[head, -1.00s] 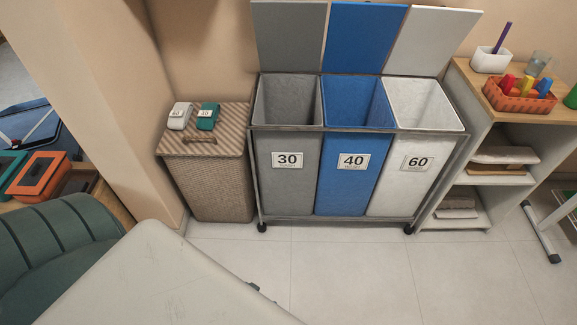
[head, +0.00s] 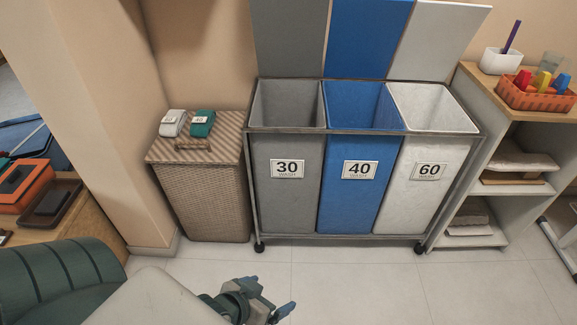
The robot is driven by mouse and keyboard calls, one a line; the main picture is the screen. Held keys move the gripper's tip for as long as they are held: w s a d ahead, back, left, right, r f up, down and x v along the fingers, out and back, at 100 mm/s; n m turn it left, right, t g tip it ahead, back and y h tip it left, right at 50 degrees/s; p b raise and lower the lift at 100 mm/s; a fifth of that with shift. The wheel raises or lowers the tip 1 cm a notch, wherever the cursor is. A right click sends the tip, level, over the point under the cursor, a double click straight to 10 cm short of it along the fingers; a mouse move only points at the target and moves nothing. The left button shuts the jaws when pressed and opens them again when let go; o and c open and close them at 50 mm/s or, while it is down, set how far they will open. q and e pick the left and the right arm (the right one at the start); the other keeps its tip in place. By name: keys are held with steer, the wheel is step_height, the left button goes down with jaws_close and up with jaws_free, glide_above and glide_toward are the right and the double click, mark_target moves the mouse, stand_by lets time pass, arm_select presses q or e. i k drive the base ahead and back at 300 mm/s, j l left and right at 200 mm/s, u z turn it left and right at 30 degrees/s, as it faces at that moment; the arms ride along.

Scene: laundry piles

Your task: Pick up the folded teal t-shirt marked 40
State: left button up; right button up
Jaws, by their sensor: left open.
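The folded teal t-shirt (head: 202,123), with a small white tag, lies on the lid of a wicker hamper (head: 205,195) at the left. A folded light grey garment (head: 172,123) with its own tag lies just left of it. The tag numbers are too small to read surely now. My left gripper (head: 284,309) is at the bottom edge, open and apart from the shirt, well below and in front of the hamper. My right gripper is not in view.
A three-bin sorter stands right of the hamper: grey 30 (head: 287,195), blue 40 (head: 352,200) and white 60 (head: 425,205), lids up. A shelf unit (head: 500,120) holds an orange basket (head: 535,96). Floor before the sorter is clear.

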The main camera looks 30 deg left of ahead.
mark_target(201, 124)
steer(key=k+l, duration=0.15)
steer(key=u, duration=1.6)
steer(key=i, duration=0.15)
steer(key=j+z, duration=0.05)
